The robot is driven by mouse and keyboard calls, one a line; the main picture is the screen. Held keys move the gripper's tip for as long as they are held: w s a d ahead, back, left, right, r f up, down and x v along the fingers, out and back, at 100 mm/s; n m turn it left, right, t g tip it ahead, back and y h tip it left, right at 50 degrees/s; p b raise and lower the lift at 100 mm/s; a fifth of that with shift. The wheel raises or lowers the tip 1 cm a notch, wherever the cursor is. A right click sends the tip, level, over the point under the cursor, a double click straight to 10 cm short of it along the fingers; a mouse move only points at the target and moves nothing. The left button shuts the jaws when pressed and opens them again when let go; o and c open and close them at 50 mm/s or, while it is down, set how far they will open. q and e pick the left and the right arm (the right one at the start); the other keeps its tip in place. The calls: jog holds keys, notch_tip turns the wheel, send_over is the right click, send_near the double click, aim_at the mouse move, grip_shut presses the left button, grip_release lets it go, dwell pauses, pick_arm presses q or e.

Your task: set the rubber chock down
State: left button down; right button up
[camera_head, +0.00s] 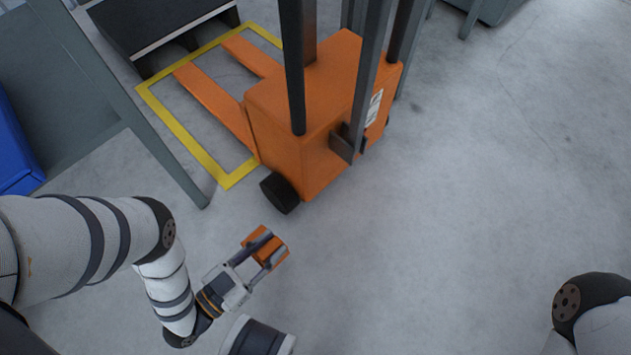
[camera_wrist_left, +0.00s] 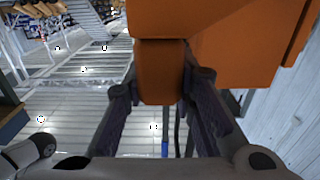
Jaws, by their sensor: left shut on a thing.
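The rubber chock (camera_head: 264,239) is a small orange block. My left gripper (camera_head: 263,248) is shut on it, with one finger on each side. The chock is held near the black wheel of the orange stacker, and a stretch of floor shows between them in the head view. In the left wrist view the chock (camera_wrist_left: 160,75) sits between the two dark fingertips (camera_wrist_left: 161,85). I cannot tell how high it is above the floor. My right gripper is out of view; only part of the right arm shows at the lower right.
The orange stacker (camera_head: 290,115) with dark uprights stands beyond the gripper, its black wheel (camera_head: 280,193) nearest. Its forks reach into a yellow floor outline (camera_head: 190,133). A grey post stands at left, near a blue bin (camera_head: 15,150). The grey floor (camera_head: 480,170) at right is clear.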

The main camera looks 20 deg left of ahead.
pick_arm(q)
jog(key=w+d+f+b, duration=0.2)
jog(key=w+f+b, duration=0.3)
jog(key=w+f, duration=0.1)
jog(key=w+d+f+b, duration=0.3)
jog(key=w+f+b, duration=0.3)
jog(key=w+f, duration=0.1)
jog(key=shift+d+f, duration=0.15)
jog(key=shift+d, duration=0.15)
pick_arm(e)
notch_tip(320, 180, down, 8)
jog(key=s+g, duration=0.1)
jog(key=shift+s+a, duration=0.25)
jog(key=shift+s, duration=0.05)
pick_arm(q)
jog(key=c, duration=1.3)
grip_release()
jog(key=shift+f, duration=0.1)
